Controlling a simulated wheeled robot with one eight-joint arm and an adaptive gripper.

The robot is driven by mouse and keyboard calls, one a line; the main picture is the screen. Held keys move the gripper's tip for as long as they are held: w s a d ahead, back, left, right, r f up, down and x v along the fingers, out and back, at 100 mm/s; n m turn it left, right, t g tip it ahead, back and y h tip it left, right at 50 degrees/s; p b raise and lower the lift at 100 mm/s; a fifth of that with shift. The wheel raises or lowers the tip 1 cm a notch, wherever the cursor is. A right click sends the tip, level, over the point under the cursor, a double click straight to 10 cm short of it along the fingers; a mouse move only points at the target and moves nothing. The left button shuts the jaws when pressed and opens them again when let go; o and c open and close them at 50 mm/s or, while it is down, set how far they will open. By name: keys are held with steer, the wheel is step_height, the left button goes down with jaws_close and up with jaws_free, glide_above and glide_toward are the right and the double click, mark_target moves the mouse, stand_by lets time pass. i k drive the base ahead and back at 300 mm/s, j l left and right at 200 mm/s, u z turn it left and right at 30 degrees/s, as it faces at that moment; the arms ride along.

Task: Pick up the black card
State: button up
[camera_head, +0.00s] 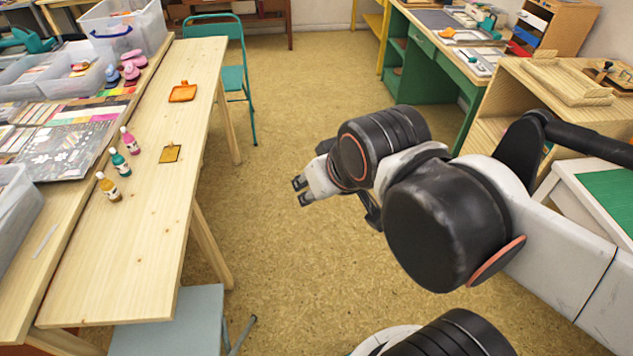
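A small flat square piece (169,154), golden-brown with a dark edge, lies on the light wooden table (130,255). A larger dark grey, patterned sheet (66,150) lies farther left among coloured papers. I cannot tell which of these, if either, is the black card. My gripper (301,191) is in the air over the floor, to the right of the table and apart from everything on it. Its two short fingertips point left with a gap between them, and nothing shows in it.
An orange flat item (183,92) lies farther back on the table. Three small bottles, pink (128,140), teal (120,163) and yellow (108,187), stand left of the square piece. A teal chair (232,75) and a grey stool (168,320) flank the table. The near tabletop is clear.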

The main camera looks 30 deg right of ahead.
mark_target(170, 153)
steer(key=i+u, duration=0.1)
steer(key=u, duration=0.3)
steer(key=l+u, duration=0.15)
steer(key=u, duration=0.25)
steer(key=i+l+u, duration=0.1)
steer(key=u, duration=0.3)
steer(key=i+l+u, duration=0.1)
steer(key=u, duration=0.25)
steer(key=i+l+u, duration=0.25)
steer(key=l, duration=0.65)
steer(key=l+u, duration=0.25)
steer(key=l, duration=0.65)
steer(key=i+l+u, duration=0.2)
steer(key=l, duration=0.75)
steer(key=k+j, duration=0.05)
steer(key=k, duration=0.05)
